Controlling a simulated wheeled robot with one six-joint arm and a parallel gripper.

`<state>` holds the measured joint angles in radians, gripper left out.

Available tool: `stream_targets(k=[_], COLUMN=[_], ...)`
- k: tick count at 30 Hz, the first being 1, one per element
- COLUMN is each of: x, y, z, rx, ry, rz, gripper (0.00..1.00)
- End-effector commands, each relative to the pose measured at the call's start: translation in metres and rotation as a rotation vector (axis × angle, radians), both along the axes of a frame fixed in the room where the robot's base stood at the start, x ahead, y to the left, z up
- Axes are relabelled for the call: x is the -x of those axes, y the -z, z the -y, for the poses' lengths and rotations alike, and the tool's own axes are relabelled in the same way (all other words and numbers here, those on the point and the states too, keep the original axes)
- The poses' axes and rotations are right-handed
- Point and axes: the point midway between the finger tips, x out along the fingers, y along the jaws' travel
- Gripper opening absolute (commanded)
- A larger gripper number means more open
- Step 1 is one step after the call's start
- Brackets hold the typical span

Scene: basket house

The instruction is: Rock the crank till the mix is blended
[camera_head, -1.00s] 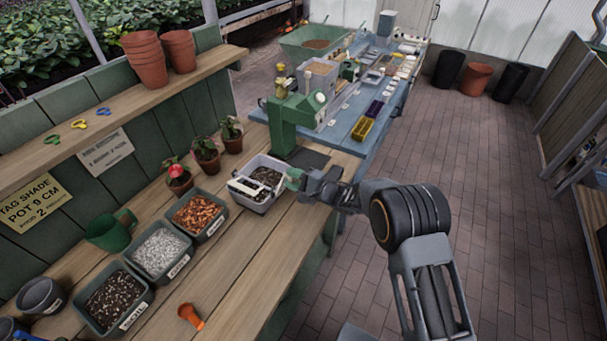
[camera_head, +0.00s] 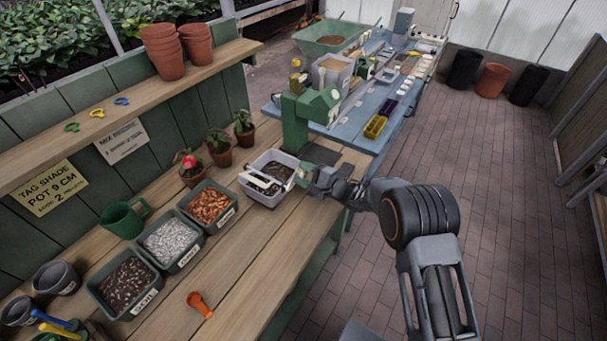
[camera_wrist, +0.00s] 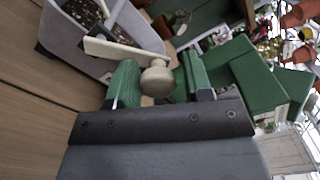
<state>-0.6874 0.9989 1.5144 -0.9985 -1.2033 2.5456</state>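The grey mixing tub (camera_head: 253,191) stands on the wooden bench with dark mix inside. A cream crank bar (camera_head: 262,178) lies across its top; the bar also shows in the wrist view (camera_wrist: 125,52). The crank's round pale knob (camera_wrist: 157,78) sits between the green fingers of my gripper (camera_wrist: 157,82). The fingers appear closed on the knob's two sides. In the head view, my gripper (camera_head: 304,175) is at the tub's right edge. How well the mix is blended is too small to tell.
A green press-like stand (camera_head: 293,122) is close behind the tub. Bins of orange chips (camera_head: 208,204), white grains (camera_head: 170,246) and dark soil (camera_head: 124,286) line up to the front left. An orange scoop (camera_head: 200,304) lies in front. Potted plants (camera_head: 218,148) stand behind.

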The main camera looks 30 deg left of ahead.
Motion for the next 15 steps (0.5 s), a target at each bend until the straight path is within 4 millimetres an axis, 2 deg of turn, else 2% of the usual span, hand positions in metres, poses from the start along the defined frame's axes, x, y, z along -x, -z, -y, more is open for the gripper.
stream_targets(k=[4,11,15], x=[-0.001,-0.001,-0.002], y=[0.002,0.003,0.004], z=[0.001,0.003,0.014], rx=[0.003,0.006,0.007], ry=[0.002,0.003,0.005], rz=[-0.002,-0.002,-0.002], gripper=[0.59,0.59,0.59])
